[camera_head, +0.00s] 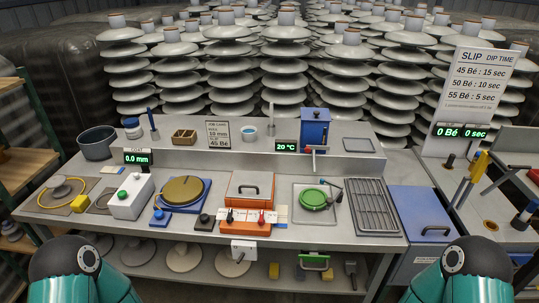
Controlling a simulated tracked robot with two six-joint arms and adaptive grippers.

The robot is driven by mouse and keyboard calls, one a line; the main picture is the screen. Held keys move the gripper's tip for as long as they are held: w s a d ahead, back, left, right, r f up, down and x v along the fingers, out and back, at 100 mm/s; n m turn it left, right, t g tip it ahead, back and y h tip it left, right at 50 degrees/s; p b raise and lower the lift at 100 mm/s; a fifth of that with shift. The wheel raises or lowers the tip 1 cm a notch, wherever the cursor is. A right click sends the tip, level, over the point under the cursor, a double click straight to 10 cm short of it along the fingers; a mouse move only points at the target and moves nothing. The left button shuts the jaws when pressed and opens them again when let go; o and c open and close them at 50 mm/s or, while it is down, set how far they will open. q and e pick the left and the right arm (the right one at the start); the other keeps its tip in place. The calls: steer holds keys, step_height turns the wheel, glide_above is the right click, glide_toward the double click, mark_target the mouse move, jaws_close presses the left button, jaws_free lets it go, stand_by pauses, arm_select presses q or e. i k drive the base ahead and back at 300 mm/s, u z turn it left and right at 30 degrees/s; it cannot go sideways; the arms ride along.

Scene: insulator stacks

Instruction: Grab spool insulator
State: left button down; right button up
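I cannot tell with certainty which piece is the spool insulator. A small pale piece (61,191) sits on a brown round pad at the left end of the bench and may be it. Large grey disc insulator stacks (230,65) stand in rows behind the bench. Neither gripper shows; only my teal arm links appear at the bottom left and bottom right corners, apart from everything on the bench.
The grey bench (270,228) holds a white box with a green button (130,196), a round brown plate on a blue base (183,190), an orange-edged box (249,188), a green disc (313,199) and a slatted rack (372,207). A blue lidded bin (424,220) stands at right.

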mark_target(61, 191)
steer(key=z, duration=1.7)
steer(key=i, duration=0.1)
steer(key=u, duration=3.15)
steer(key=k, duration=1.25)
steer(key=u, duration=0.4)
steer(key=i, duration=0.85)
steer(key=u, duration=0.6)
steer(key=i, duration=2.65)
steer(key=z, duration=1.05)
steer(key=i, duration=0.6)
steer(key=z, duration=0.5)
